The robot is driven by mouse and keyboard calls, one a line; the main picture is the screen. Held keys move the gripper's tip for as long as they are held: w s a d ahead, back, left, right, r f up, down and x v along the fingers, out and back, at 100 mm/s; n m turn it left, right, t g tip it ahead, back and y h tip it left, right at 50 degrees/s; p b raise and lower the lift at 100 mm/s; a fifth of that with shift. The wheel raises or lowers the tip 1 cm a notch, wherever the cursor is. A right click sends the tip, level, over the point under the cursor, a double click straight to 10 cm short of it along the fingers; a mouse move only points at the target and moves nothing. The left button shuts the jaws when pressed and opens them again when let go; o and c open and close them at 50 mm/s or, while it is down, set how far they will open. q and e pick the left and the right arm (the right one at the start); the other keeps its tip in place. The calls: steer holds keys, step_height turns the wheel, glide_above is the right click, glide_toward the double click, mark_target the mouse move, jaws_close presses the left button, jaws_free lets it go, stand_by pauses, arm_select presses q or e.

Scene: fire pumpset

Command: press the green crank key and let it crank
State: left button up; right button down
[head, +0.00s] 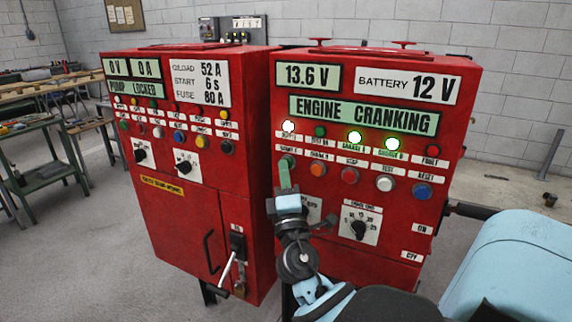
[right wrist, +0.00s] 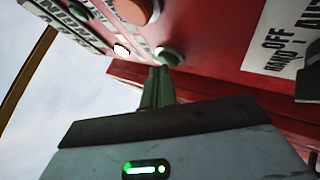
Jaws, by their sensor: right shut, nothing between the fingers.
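The green crank key (head: 289,157) is the leftmost button in the lower row of the right red cabinet (head: 455,105). It also shows in the right wrist view (right wrist: 169,56). My right gripper (head: 285,174) is shut and empty, its green fingertips (right wrist: 158,85) at the key and covering part of it. They appear to touch it; how far the key is pressed is hidden. The green display (head: 364,114) above reads ENGINE CRANKING. My left gripper is not in view.
Orange (head: 318,169), red (head: 350,175), white (head: 385,183) and blue (head: 422,191) buttons lie right of the key. White and green lamps glow above. A rotary selector (head: 359,228) sits below. The left red cabinet (head: 180,225) stands beside, its display reading PUMP LOCKED.

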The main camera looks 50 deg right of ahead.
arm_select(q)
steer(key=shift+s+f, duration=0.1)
arm_select(e)
steer(key=shift+s+a, duration=0.25)
steer(key=shift+a, duration=0.45)
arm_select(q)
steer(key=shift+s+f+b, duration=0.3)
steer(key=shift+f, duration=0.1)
arm_select(e)
steer(key=shift+s+a, duration=0.25)
steer(key=shift+a, duration=0.55)
steer(key=shift+s+a, duration=0.2)
steer(key=shift+a, duration=0.6)
steer(key=shift+s+a, duration=0.25)
steer(key=shift+a, duration=0.55)
